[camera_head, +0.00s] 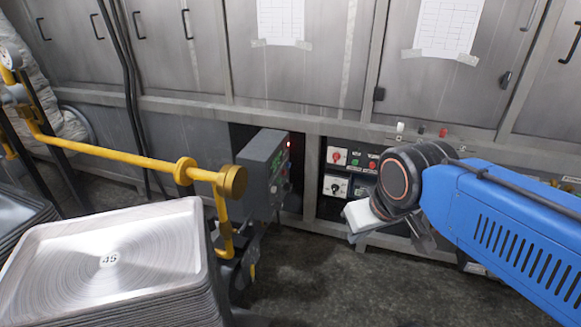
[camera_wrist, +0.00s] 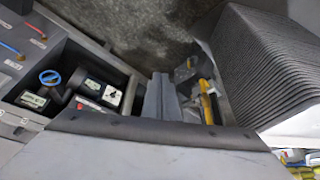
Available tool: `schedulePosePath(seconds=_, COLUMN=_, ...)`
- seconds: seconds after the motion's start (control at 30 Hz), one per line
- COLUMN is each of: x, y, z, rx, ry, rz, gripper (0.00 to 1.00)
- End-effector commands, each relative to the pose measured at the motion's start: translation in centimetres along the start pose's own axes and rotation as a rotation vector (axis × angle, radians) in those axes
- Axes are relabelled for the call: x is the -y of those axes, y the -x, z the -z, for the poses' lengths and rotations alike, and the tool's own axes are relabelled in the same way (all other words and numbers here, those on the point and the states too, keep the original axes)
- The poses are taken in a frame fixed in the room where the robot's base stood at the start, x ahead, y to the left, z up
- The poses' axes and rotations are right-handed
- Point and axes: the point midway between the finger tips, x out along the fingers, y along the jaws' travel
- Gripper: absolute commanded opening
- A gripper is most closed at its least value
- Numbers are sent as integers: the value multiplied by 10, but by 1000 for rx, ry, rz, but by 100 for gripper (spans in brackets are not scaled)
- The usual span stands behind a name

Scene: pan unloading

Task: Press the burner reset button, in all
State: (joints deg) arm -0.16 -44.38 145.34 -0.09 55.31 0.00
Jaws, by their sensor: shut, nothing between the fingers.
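My gripper (camera_head: 362,217) is in front of the wall panels, partly hidden by my wrist. In the wrist view its fingers (camera_wrist: 162,90) are together with nothing between them. A grey control box (camera_head: 262,172) stands left of it, with a red light and small buttons on its right face. A recessed control panel (camera_head: 346,172) behind my gripper has a red knob, a green button and a black dial. This panel also shows in the wrist view (camera_wrist: 112,95), left of the fingers. The labels are too small to read, so I cannot tell which button is the burner reset.
A stack of metal trays (camera_head: 120,255) stands at the lower left and also shows in the wrist view (camera_wrist: 262,65). A yellow pipe (camera_head: 130,158) runs across toward the grey box. Steel cabinets (camera_head: 300,75) line the back. Bare floor (camera_head: 310,275) lies below my gripper.

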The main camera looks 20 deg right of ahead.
Motion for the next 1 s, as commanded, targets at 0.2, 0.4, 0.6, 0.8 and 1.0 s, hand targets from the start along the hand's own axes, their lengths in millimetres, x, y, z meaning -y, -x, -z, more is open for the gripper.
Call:
schedulePosePath(seconds=0.2, x=-5, y=-6, z=16, rx=-18, ry=6, rz=-15, gripper=0)
schedulePosePath(seconds=0.4, x=-20, y=-24, z=62, rx=-75, ry=31, rz=-57, gripper=0)
schedulePosePath(seconds=0.6, x=-37, y=-46, z=111, rx=-142, ry=70, rz=-101, gripper=0)
schedulePosePath(seconds=0.8, x=-53, y=-70, z=157, rx=-206, ry=114, rz=-138, gripper=0)
schedulePosePath(seconds=1.0, x=-69, y=-96, z=201, rx=-268, ry=163, rz=-167, gripper=0)
